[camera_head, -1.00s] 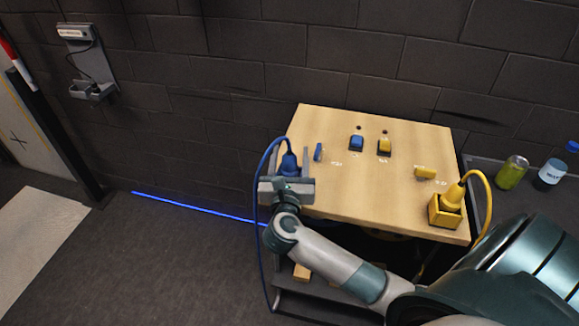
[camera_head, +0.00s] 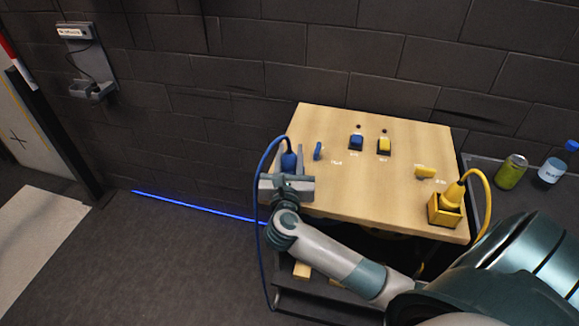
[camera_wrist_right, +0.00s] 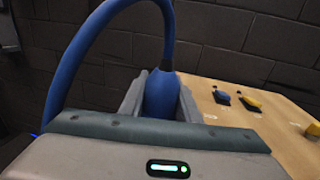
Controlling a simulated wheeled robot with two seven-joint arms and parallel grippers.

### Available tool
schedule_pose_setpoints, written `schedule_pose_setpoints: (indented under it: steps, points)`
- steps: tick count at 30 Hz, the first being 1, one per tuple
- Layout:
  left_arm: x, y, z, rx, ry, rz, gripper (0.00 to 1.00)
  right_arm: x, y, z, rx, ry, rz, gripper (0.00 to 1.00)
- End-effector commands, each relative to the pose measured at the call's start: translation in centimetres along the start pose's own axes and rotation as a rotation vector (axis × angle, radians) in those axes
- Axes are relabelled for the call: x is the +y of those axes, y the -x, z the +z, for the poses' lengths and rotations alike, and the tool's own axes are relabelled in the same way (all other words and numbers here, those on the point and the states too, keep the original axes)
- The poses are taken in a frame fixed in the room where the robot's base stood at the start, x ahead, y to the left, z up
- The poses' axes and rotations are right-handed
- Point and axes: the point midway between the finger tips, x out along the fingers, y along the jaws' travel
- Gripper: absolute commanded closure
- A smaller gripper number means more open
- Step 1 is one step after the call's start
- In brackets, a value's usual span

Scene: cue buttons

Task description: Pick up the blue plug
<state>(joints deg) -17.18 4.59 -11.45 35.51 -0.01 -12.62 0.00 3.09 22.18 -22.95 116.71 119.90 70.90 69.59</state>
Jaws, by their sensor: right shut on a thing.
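The blue plug (camera_head: 289,161) with its blue cable is at the left edge of the wooden table. It also shows in the right wrist view (camera_wrist_right: 161,95), upright between the two fingers. My right gripper (camera_head: 288,180) is shut on the blue plug; in the wrist view its fingers (camera_wrist_right: 160,108) press on both sides of it. The plug's lower end is hidden by the gripper, so I cannot tell whether it touches anything below. My left gripper is not in view.
The wooden table (camera_head: 345,185) bears a blue button (camera_head: 356,142), a yellow button (camera_head: 384,145), a blue handle (camera_head: 318,151) and a yellow handle (camera_head: 425,172). A yellow plug (camera_head: 453,194) sits in a yellow box (camera_head: 443,212). A can (camera_head: 512,172) and a bottle (camera_head: 558,167) stand at right.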

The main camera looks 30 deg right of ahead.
Motion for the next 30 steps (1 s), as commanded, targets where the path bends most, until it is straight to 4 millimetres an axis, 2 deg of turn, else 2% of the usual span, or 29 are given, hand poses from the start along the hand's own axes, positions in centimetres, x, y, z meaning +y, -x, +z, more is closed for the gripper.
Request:
schedule_pose_setpoints:
  steps: [8, 24, 30]
  points:
    - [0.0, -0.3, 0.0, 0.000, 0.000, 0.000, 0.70, 0.0, 0.0, 1.0, -0.003, -0.004, -0.001, 1.00]
    - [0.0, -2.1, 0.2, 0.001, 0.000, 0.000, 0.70, 0.1, 0.0, 8.9, -0.003, -0.006, 0.000, 1.00]
    - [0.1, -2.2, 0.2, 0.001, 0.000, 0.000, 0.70, 0.0, 0.0, 10.0, -0.001, -0.001, 0.000, 1.00]
